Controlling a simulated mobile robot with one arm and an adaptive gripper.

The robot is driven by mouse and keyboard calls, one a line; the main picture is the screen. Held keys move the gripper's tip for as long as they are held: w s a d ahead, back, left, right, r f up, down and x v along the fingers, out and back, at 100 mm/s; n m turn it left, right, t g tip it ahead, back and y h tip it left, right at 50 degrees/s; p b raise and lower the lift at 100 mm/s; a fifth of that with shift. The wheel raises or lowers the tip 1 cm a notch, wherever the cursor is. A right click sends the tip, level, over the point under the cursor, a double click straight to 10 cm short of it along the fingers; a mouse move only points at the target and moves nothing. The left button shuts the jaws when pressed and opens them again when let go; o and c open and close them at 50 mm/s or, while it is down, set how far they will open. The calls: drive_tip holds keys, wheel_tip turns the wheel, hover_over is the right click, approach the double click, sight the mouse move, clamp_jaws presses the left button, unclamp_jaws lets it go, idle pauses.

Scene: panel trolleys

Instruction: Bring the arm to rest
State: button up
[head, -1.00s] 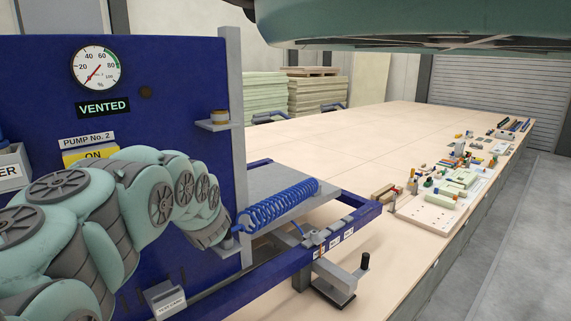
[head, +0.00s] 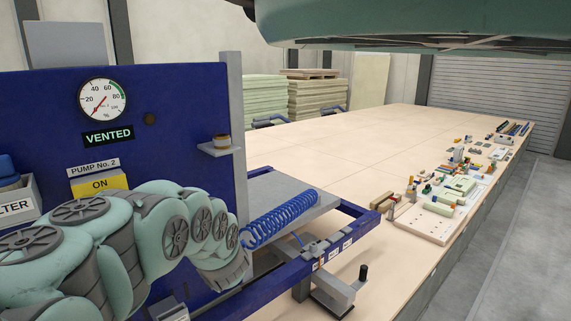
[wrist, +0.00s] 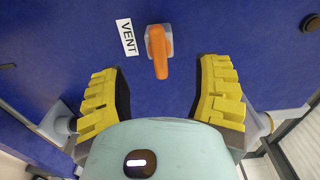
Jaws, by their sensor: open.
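My arm reaches from the lower left toward the blue panel (head: 190,100) in the head view. Its end and gripper are hidden there behind the arm and the panel's grey post. In the wrist view my gripper (wrist: 162,88) is open and empty, with a yellow ribbed finger on each side. An orange lever (wrist: 159,52) on a grey mount shows ahead between the fingers, apart from them. A white label reading VENT (wrist: 128,37) is left of it. On the panel the gauge (head: 102,99) needle points to the low end, and a display reads VENTED (head: 109,137).
A blue coiled hose (head: 280,218) lies by a grey shelf (head: 265,195) beside the panel. A long pale table (head: 330,140) stretches back, with a board of small parts (head: 430,222) at its right edge. Grey floor (head: 520,220) at the right is clear.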

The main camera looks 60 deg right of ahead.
drive_tip(key=shift+p+v, duration=0.35)
drive_tip(key=shift+v, duration=0.65)
drive_tip(key=shift+w, duration=0.1)
